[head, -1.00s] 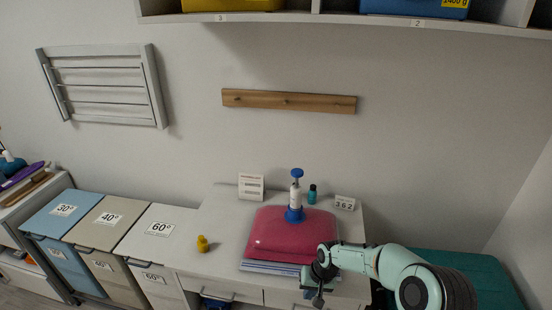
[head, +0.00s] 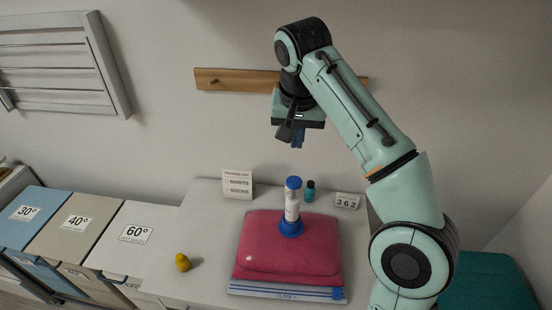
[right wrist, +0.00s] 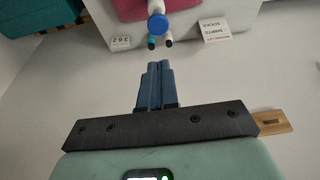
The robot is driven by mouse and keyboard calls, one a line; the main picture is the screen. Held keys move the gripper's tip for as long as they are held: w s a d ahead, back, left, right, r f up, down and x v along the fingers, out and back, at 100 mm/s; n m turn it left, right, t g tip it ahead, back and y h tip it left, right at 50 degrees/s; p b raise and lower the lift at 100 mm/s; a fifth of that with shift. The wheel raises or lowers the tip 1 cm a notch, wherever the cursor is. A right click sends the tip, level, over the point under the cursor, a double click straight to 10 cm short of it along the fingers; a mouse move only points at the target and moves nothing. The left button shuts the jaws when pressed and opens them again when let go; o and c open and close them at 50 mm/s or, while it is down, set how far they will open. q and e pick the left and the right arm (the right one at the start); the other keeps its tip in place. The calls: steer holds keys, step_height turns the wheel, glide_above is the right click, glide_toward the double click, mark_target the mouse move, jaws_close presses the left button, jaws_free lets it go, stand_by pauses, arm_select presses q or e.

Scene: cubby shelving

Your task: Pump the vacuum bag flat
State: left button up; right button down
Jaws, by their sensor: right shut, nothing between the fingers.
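The puffy pink-red vacuum bag (head: 285,255) lies on the white counter, on a flat piece with a blue-edged strip (head: 285,293). A pump with a white barrel (head: 292,208) and blue handle (head: 293,183) stands upright on the bag's top; its blue base touches the bag. My right gripper (head: 297,138) is shut and empty, pointing down well above the pump, apart from it. In the right wrist view its blue fingers (right wrist: 154,85) are together, with the pump's blue handle (right wrist: 157,23) beyond them and part of the bag at the top edge. My left gripper is out of view.
A teal bottle (head: 310,191), a number block (head: 347,201) and a list card (head: 237,184) stand behind the bag. A yellow duck-like item (head: 183,262) sits left of it. A wooden peg rail (head: 230,79) is on the wall behind my right gripper.

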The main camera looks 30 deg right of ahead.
steer(key=shift+s+r, duration=0.45)
steer(key=shift+r, duration=0.15)
glide_toward(295, 180)
steer(key=shift+w+d, duration=0.25)
steer(key=shift+d, duration=0.25)
steer(key=x, duration=0.1)
steer(key=b+x, duration=0.1)
steer(key=x, duration=0.2)
steer(key=shift+a+f, duration=0.2)
steer(key=shift+f, duration=0.3)
steer(key=shift+s+f+b, duration=0.25)
steer(key=shift+f+b, duration=0.05)
steer(key=shift+f, duration=0.25)
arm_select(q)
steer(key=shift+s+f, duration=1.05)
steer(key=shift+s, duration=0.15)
arm_select(e)
steer(key=shift+w+f, duration=0.2)
steer(key=shift+w, duration=0.05)
